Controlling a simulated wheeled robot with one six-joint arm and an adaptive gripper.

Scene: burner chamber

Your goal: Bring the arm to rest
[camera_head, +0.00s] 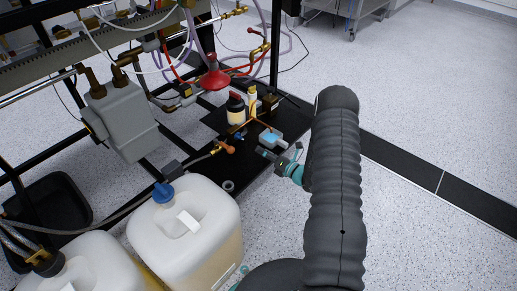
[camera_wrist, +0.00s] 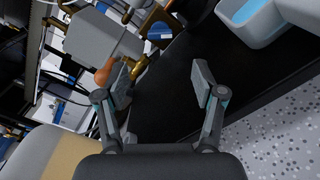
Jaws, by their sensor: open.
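My gripper (camera_wrist: 163,82) is open and empty in the wrist view, with its two fingers spread apart over a black base plate (camera_wrist: 160,108). In the head view my gripper (camera_head: 271,157) is small and partly hidden at the end of my dark, ribbed arm, which reaches up from the lower right. It is beside a small light-grey box with a blue inside (camera_head: 270,138), and this box also shows at the top right of the wrist view (camera_wrist: 254,20).
White canisters (camera_head: 185,225) stand on the left, one with a blue cap. A black frame with pipes, hoses and a grey metal block (camera_head: 122,120) fills the upper left. A red funnel-shaped part (camera_head: 213,75) and bottles (camera_head: 236,108) are beyond my gripper. Speckled floor (camera_head: 430,80) is clear at right.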

